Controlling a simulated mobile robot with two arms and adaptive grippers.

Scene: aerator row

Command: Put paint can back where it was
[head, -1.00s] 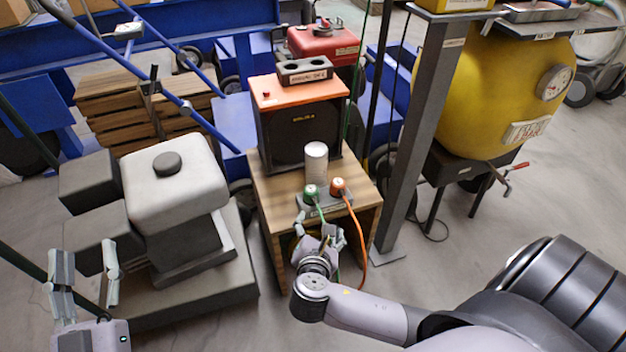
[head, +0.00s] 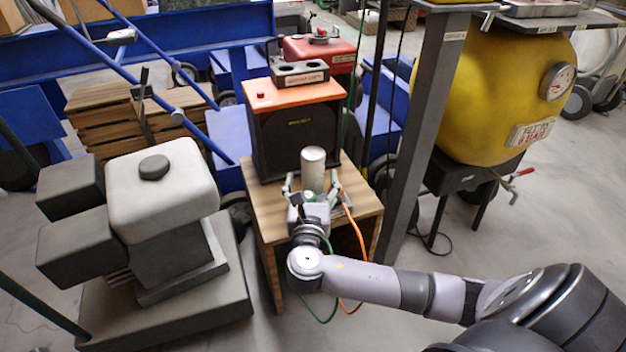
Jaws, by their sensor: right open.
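A pale grey-white cylinder (head: 313,168), which looks like the paint can, stands upright on the wooden cabinet top (head: 360,190) in front of the dark speaker-like box. My right gripper (head: 314,190) is open, with its fingers on either side of the can's lower part; I cannot tell whether they touch it. The gripper body hides the can's base and most of the plug block in front of it. My left gripper is out of view.
A dark box with an orange top (head: 297,130) stands right behind the can. A green plug (head: 309,196) and an orange cable (head: 359,235) are close to my right gripper. A grey post (head: 427,130) rises to the right. A white-topped machine (head: 163,185) stands left.

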